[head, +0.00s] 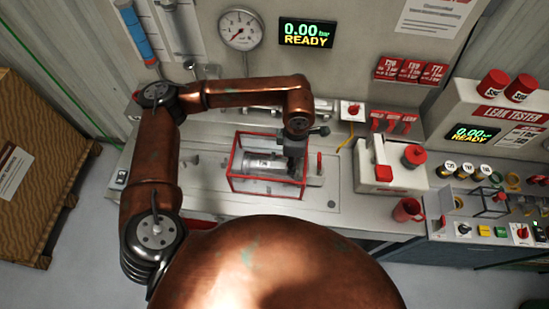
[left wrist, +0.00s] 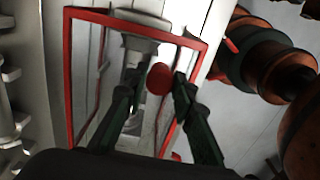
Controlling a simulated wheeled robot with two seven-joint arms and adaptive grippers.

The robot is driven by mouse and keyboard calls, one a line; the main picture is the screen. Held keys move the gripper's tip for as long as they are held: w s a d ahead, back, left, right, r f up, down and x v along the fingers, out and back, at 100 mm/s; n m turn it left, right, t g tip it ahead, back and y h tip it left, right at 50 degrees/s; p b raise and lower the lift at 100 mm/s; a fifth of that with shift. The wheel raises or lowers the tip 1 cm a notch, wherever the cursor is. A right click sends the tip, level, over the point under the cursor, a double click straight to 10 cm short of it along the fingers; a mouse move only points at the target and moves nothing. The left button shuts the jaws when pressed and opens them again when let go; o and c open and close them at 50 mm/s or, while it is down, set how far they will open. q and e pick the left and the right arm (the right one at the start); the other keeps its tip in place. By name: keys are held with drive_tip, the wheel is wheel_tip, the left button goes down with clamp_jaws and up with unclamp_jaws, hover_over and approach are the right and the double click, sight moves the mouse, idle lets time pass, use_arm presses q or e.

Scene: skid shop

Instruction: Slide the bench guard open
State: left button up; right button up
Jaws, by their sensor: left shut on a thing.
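The bench guard (head: 232,166) is a clear box with a red frame on the bench top. It stands around a grey metal cylinder (head: 262,162). My left gripper (head: 293,168) reaches down at the guard's right end. In the left wrist view its dark fingers (left wrist: 152,92) lie on either side of the knob, shut on it. The exact contact is partly hidden. My right gripper is not in view.
A small red lever (head: 319,168) stands just right of the guard. Farther right are a white case with red handle (head: 386,178), a red mug (head: 407,210) and the leak tester (head: 497,118). A gauge (head: 240,29) and READY display (head: 306,33) hang behind.

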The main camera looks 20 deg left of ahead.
sight(249, 164)
use_arm(q)
drive_tip(key=shift+s+a+b, duration=0.25)
drive_tip(key=shift+a, duration=0.65)
drive_tip(key=shift+s+a+b, duration=0.25)
drive_tip(key=shift+a, duration=0.6)
drive_tip(key=shift+s+a+b, duration=0.25)
drive_tip(key=shift+a+b, duration=0.05)
drive_tip(key=shift+a, duration=0.55)
drive_tip(key=shift+s+a+b, duration=0.25)
drive_tip(key=shift+a, duration=0.7)
drive_tip(key=shift+s+a+b, duration=0.25)
drive_tip(key=shift+a+b, duration=0.05)
drive_tip(key=shift+a, duration=0.5)
drive_tip(key=shift+s+a+b, duration=0.2)
drive_tip(key=shift+a+b, duration=0.05)
drive_tip(key=shift+a, duration=0.5)
drive_tip(key=shift+s+a+b, duration=0.25)
drive_tip(key=shift+a, duration=0.6)
drive_tip(key=shift+s+a+b, duration=0.25)
drive_tip(key=shift+a, duration=0.7)
